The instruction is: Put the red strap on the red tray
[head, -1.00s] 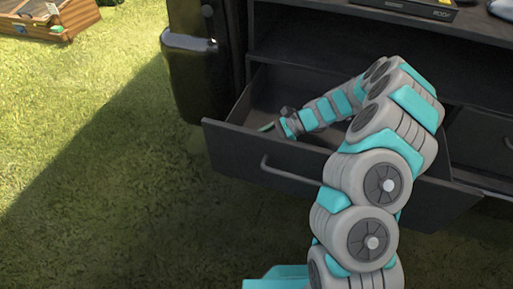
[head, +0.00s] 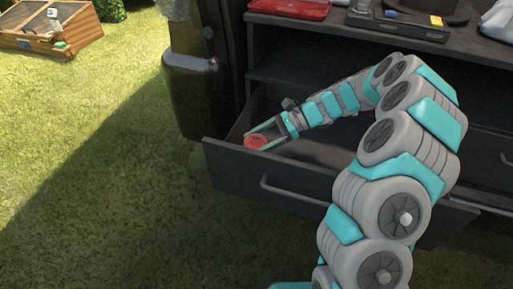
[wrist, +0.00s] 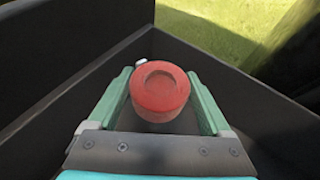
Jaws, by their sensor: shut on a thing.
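The red strap (head: 257,141) is a round, rolled red piece. It also shows in the wrist view (wrist: 160,92), between the two green fingers. My gripper (head: 263,139) is shut on it, over the left end of the open dark drawer (head: 235,168). In the wrist view the drawer walls surround the strap, and its height above the drawer floor is hard to tell. The red tray (head: 290,9) lies on the top surface of the dark cabinet, at the top edge of the head view, and its visible part looks empty.
A black box (head: 400,24) and a dark hat (head: 430,8) lie right of the tray. A shelf opening (head: 300,65) is between the top and the drawer. A dark post (head: 197,90) stands at left. Grass (head: 90,180) is open at left.

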